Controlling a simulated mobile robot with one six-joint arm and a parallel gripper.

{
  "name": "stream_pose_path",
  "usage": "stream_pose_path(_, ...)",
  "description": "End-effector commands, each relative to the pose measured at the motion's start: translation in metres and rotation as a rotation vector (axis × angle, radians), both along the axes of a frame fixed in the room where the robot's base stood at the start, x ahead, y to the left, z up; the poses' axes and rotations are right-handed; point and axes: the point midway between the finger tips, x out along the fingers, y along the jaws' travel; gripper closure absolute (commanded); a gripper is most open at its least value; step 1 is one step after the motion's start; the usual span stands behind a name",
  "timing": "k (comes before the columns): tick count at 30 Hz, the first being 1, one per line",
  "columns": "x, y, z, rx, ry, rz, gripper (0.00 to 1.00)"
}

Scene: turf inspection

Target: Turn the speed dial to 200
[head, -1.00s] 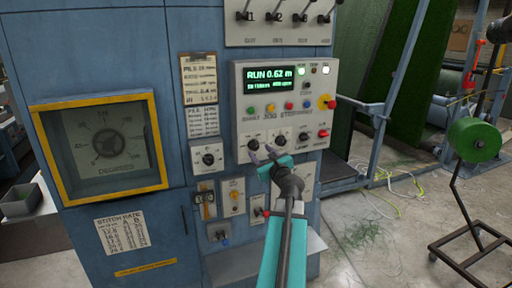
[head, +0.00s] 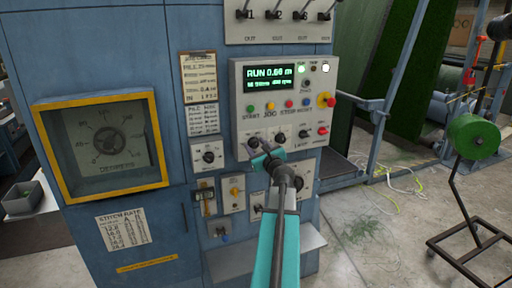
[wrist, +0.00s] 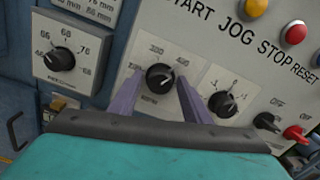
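The speed dial is a round black knob (wrist: 159,77) on the white control panel (head: 325,75). In the wrist view it has a scale of hundreds around it and small lettering below. A light mark on the knob seems to face the right-hand label, but the numbers are too blurred to read surely. My gripper (wrist: 152,92) is open, its two purple fingers on either side of the knob; I cannot tell whether they touch it. In the head view my gripper (head: 258,153) is in front of the knob and partly hides it. The green display (head: 270,78) reads RUN 0.66 m.
A second black knob (wrist: 223,103) sits close to the right finger, with a red knob (wrist: 296,133) farther right. A separate dial (wrist: 60,60) is at the left. Push buttons (wrist: 294,32) line the panel above. A yellow-framed gauge (head: 104,141) is on the cabinet's left.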

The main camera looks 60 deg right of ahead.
Motion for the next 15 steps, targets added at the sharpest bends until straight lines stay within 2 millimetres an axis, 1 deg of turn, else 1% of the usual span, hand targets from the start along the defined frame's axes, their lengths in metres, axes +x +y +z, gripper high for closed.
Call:
stream_pose_path(1, 0.0000, 0.0000, 0.0000, 0.000, 0.000, 0.000, 0.65)
stream_pose_path(6, 0.0001, 0.0001, 0.0000, 0.000, 0.000, 0.000, 0.93)
stream_pose_path(15, 0.0002, 0.0002, -0.0012, -0.016, 0.012, 0.001, 0.93)
